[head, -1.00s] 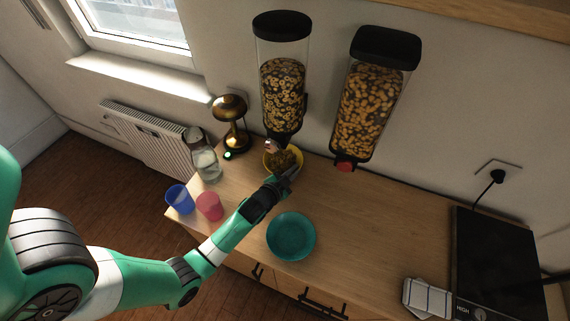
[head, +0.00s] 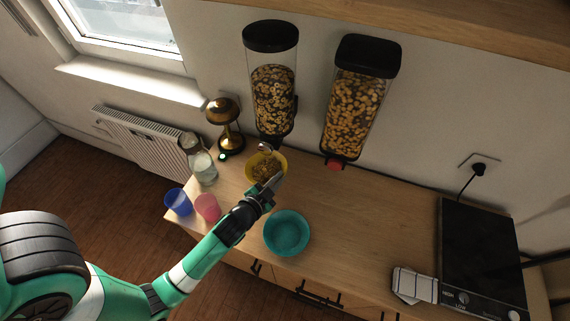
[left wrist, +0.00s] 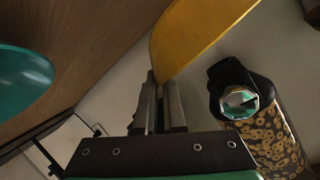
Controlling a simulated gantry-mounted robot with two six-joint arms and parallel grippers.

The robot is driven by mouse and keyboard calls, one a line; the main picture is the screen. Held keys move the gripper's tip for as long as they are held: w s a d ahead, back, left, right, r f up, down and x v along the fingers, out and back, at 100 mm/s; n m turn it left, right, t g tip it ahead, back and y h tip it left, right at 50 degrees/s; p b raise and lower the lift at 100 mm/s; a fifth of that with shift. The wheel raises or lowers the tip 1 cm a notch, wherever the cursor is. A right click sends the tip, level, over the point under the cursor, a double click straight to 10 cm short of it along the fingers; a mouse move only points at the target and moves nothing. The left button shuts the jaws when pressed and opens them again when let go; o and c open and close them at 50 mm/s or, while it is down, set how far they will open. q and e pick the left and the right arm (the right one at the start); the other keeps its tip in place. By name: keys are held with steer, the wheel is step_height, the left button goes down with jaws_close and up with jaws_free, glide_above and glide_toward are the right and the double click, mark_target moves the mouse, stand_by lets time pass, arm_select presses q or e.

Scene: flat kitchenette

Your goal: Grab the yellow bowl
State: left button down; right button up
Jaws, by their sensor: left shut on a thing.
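The yellow bowl (head: 251,161) stands under the left cereal dispenser in the head view, with cereal inside it. My left gripper (head: 272,184) is at the bowl's front right rim, shut on that rim. In the left wrist view the bowl (left wrist: 190,35) fills the top middle, and its edge lies between the fingers of my left gripper (left wrist: 160,92). Whether the bowl touches the counter is hard to tell. My right gripper is not in view.
A teal bowl (head: 287,233) sits just right of my left arm. Pink (head: 207,208) and blue (head: 178,202) cups, a glass jug (head: 203,167) and a brass lamp (head: 224,120) stand left. Two dispensers (head: 272,95) (head: 352,105) hang behind. The counter between teal bowl and hob (head: 480,255) is mostly clear.

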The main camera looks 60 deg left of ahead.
arm_select(q)
steer(key=s+d+b, duration=0.2)
steer(key=s+d, duration=0.6)
steer(key=shift+s+b, duration=0.3)
steer(key=shift+b, duration=0.05)
